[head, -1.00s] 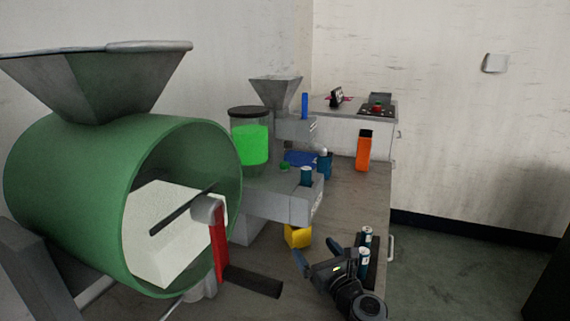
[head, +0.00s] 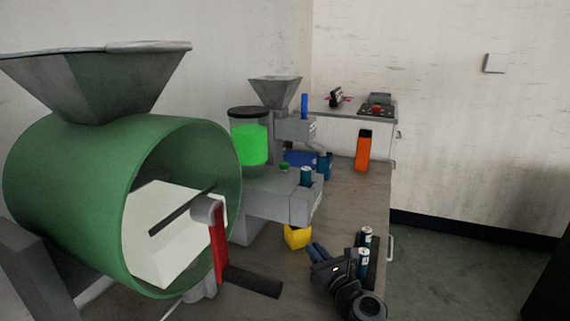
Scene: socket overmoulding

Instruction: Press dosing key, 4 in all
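A grey dosing machine (head: 265,196) stands mid-picture in the head view. It has a clear container of bright green material (head: 250,146) on it. A small green button (head: 284,167) sits on its top face beside a blue-teal cylinder (head: 306,176); it may be the dosing key, but no label is readable. My gripper (head: 314,246) is low over the bench, right of and below the machine, near a yellow block (head: 297,237). Its two blue fingers are together, with nothing visible between them. It is apart from the green button.
A large green drum (head: 60,190) with a hopper and a red-and-black lever (head: 218,250) fills the left. An orange bottle (head: 363,150) stands farther back. Bench (head: 350,205) between is clear.

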